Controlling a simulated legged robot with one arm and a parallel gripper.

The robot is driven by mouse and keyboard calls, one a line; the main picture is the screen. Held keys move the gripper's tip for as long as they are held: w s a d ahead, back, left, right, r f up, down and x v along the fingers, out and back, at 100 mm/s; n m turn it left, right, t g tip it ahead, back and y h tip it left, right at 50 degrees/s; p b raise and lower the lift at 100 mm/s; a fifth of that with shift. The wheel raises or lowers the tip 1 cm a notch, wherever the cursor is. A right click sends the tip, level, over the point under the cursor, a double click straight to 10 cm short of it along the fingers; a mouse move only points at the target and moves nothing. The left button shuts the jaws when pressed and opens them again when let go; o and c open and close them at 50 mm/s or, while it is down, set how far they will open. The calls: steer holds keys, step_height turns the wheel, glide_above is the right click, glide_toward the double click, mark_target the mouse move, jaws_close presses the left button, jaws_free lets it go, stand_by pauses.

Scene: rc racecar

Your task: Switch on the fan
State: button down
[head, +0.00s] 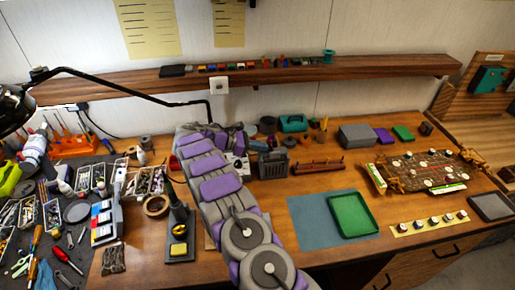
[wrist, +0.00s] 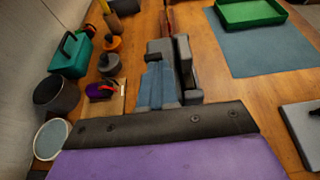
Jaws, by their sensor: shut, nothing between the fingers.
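The fan, as far as I can tell, is the small grey boxy unit (head: 272,164) with a slatted front, standing on the bench in the middle of the head view. In the wrist view a grey and bluish block (wrist: 172,72), apparently the same unit, stands just beyond my gripper (wrist: 155,125). My gripper, dark-edged with a purple panel, fills the bottom of that view. In the head view my gripper (head: 234,142) is at the far end of my purple and grey arm, left of the fan. It is shut and empty. I cannot make out the fan's switch or any contact.
A teal case (head: 293,123) stands behind the fan and a wooden rack (head: 318,165) to its right. A green tray (head: 351,215) lies on a blue mat (head: 306,222). A black lamp arm (head: 130,88) reaches over the left side. A wooden shelf (head: 400,68) runs along the wall.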

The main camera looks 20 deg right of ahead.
steer(key=shift+d+r+y+p, duration=0.1)
steer(key=shift+r+y+p, duration=0.25)
steer(key=shift+p, duration=0.3)
steer(key=shift+s+a+r+y+p, duration=0.15)
steer(key=shift+a+y+p, duration=0.1)
steer(key=shift+p, duration=0.35)
steer(key=shift+d+p, duration=0.2)
steer(key=shift+p, duration=0.1)
steer(key=shift+d+r+t+y+p, duration=0.2)
steer(key=shift+d+t+y+p, duration=0.1)
steer(key=shift+y+p, duration=0.25)
steer(key=y+p, duration=0.1)
steer(key=p, duration=0.1)
steer(key=d+r+y+p, duration=0.1)
steer(key=p, duration=0.1)
steer(key=shift+s+r+t+y, duration=0.15)
steer(key=shift+r+t+y, duration=0.1)
steer(key=shift+t, duration=0.15)
steer(key=y+p, duration=0.1)
steer(key=p, duration=0.1)
steer(key=d+y+p, duration=0.1)
steer(key=shift+s+r+t+p, duration=0.2)
steer(key=shift+t+p, duration=0.1)
steer(key=shift+p, duration=0.1)
steer(key=shift+w+d+f+b, duration=0.1)
steer(key=shift+f+b, duration=0.2)
steer(key=shift+f, duration=0.15)
steer(key=shift+r, duration=0.1)
